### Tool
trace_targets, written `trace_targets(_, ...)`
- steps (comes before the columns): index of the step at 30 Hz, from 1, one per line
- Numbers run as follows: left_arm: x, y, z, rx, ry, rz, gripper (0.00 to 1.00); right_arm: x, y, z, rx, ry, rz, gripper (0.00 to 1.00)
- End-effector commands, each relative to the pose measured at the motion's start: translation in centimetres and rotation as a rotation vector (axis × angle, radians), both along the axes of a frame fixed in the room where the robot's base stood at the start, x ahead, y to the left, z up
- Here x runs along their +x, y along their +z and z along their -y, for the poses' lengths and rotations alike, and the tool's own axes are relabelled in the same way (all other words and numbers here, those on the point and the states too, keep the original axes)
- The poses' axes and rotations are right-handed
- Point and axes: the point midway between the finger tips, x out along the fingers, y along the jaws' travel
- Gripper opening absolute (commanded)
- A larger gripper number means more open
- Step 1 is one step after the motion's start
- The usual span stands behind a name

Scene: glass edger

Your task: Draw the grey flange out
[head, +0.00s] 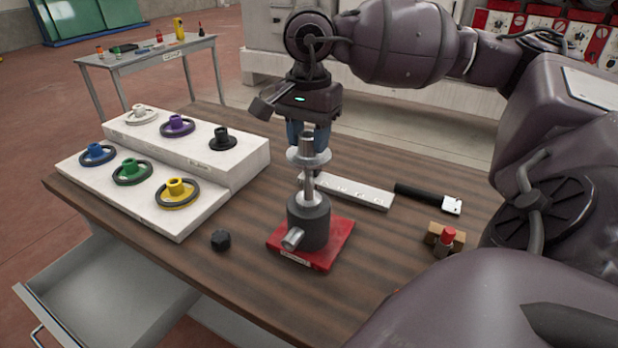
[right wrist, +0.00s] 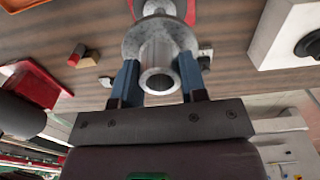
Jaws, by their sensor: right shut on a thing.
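The grey flange (head: 309,158) is a metal disc with a tubular hub, upright over the spindle (head: 311,188) of a dark grey cylindrical holder (head: 309,222) on a red base (head: 338,240). My right gripper (head: 308,138) is above it, its blue fingers shut on the hub from both sides. In the right wrist view the fingers (right wrist: 160,78) grip the hub, with the flange disc (right wrist: 160,37) just beyond. Spindle shows below the disc; whether its tip is still inside the flange I cannot tell. My left gripper is not in view.
A white stepped rack (head: 222,180) with several coloured flanges stands left. A black nut (head: 221,240) lies in front. A white strip (head: 355,191), a black-handled tool (head: 428,198) and a red-capped item (head: 447,238) lie right. An open drawer (head: 100,290) juts out lower left.

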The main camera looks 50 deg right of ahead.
Motion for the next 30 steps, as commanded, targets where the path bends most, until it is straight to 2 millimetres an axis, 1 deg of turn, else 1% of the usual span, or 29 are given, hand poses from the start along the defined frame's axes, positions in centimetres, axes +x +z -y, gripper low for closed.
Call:
trace_targets(1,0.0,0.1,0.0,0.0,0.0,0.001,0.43,0.0,0.2,0.0,0.001,0.0,0.002,0.05)
trace_targets(14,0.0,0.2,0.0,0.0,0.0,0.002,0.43,0.0,0.4,0.0,0.001,0.0,0.002,0.05)
trace_targets(17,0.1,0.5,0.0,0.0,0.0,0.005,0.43,0.0,1.0,0.0,0.001,0.0,0.003,0.05)
trace_targets(30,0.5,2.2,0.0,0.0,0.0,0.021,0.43,0.0,4.3,0.0,0.001,0.0,0.004,0.05)
